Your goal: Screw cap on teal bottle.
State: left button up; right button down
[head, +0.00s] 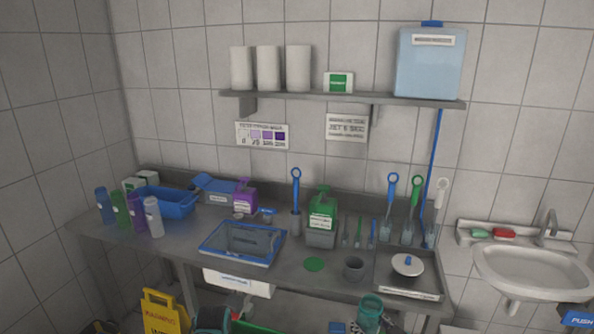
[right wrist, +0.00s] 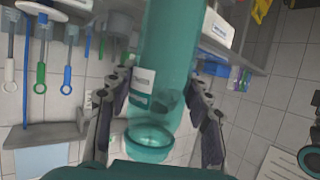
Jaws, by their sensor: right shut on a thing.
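The teal bottle (head: 370,311) is at the bottom edge of the head view, in front of the counter. My right gripper (head: 386,321) is shut on it, its fingers partly hidden. In the right wrist view the see-through teal bottle (right wrist: 166,55), with a white label, stands between the two fingers of my right gripper (right wrist: 160,108). That view is upside down, and a round open-looking teal rim shows at the bottle's near end. A flat green disc (head: 314,264) lies on the counter.
A sink (head: 530,270) is at right. A yellow warning sign (head: 163,310) stands below left.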

dwell(0.3)
jog(key=w+a+f+n+g+y, duration=0.1)
jog(key=a+f+n+g+y, duration=0.3)
jog(key=a, duration=0.4)
jog(key=w+a+f+n+g+y, duration=0.1)
jog(key=a+f+n+g+y, duration=0.4)
jog(key=a+n, duration=0.3)
jog(key=shift+w+a+n+g, duration=0.15)
jog(key=shift+n+g, duration=0.15)
jog(key=shift+g, duration=0.4)
jog(key=shift+f, duration=0.1)
pick_arm(q)
jog(key=w+d+r+m, duration=0.3)
jog(key=w+d+r, duration=0.1)
jog(key=d+r, duration=0.5)
jog(key=w+d+r+m, duration=0.2)
jog(key=w+d+r, duration=0.3)
jog(key=d+r, duration=0.5)
notch_tip(320, 180, up, 4)
jog(key=shift+d+r+m, duration=0.1)
jog(key=shift+d+m, duration=0.1)
jog(key=shift+m, duration=0.2)
jog(key=shift+w, duration=0.15)
jog(key=shift+f, duration=2.05)
